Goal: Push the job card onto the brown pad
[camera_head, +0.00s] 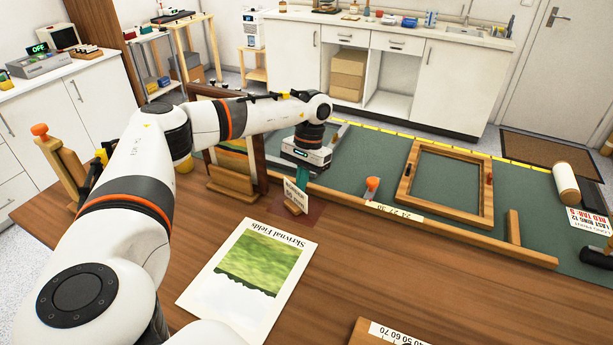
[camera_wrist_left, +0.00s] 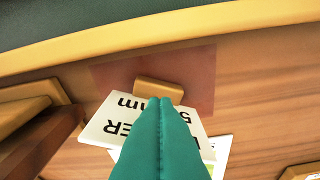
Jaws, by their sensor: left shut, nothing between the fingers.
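The job card (camera_head: 296,194) is a small white printed card in a wooden foot, standing on the wooden table. In the left wrist view the card (camera_wrist_left: 103,130) has large black letters and its wooden foot (camera_wrist_left: 158,92) appears over the brown pad (camera_wrist_left: 112,75). The flat, reddish-brown pad also shows around the foot in the head view (camera_head: 316,213); the card hides part of it. My left gripper (camera_head: 303,180) is shut and empty, its teal fingertips (camera_wrist_left: 160,105) pointing down right at the card. Whether they touch it I cannot tell. My right gripper is out of view.
A print with a green field (camera_head: 262,262) lies in front of the card. A wooden rail (camera_head: 430,229) edges the green mat (camera_head: 380,165) behind, which holds an empty frame (camera_head: 407,188) and an orange-knobbed tool (camera_head: 372,185). Framed pieces (camera_head: 232,180) stand left of the card. Bare table lies right of the print.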

